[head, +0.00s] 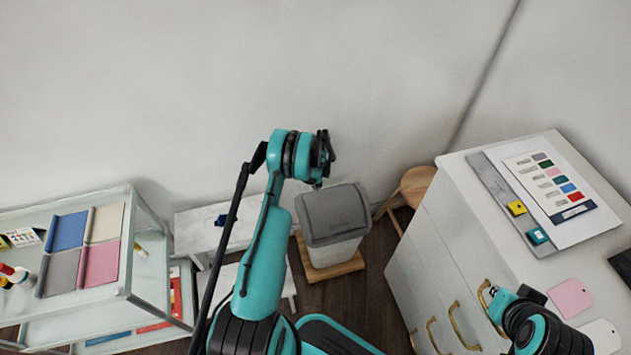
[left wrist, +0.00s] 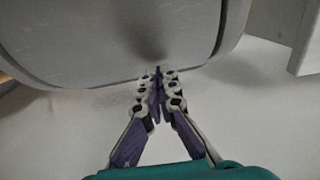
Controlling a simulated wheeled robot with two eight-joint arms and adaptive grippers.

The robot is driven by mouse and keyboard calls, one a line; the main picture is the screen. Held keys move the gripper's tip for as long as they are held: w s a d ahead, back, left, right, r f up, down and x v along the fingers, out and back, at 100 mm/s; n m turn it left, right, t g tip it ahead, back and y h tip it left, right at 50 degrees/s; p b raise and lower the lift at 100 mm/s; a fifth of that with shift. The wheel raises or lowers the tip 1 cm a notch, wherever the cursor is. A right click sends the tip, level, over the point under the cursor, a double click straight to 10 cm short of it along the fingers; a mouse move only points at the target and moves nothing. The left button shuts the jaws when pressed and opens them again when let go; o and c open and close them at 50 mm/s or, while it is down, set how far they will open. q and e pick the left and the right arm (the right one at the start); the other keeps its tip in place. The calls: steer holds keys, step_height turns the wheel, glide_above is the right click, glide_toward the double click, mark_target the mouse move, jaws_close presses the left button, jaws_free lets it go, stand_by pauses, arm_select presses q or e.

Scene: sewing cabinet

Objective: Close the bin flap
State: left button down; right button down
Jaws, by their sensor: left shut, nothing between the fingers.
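The bin (head: 335,253) is a pale box with a grey top, standing on a small wooden base in the middle of the head view. Its grey flap (head: 337,213) lies across the top and looks about level with the rim; I cannot tell any small gap. My left gripper (head: 320,183) is at the flap's back left edge, partly hidden by its wrist. In the left wrist view the left fingertips (left wrist: 159,73) are together and empty, by the grey lid's edge (left wrist: 90,45); contact is unclear. My right arm shows at lower right, its fingers not distinguishable.
A white drawer cabinet (head: 445,255) with brass handles stands right of the bin. A wooden stool (head: 415,185) is behind it. A low white bench (head: 195,232) and a glass-topped cart (head: 120,215) with fabrics stand left. The wall is close behind.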

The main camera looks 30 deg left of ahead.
arm_select(q)
steer(key=shift+s+d+f, duration=0.1)
steer(key=shift+f, duration=0.1)
steer(key=shift+s+d+f, duration=0.15)
steer(key=shift+d+f, duration=0.05)
steer(key=shift+f, duration=0.35)
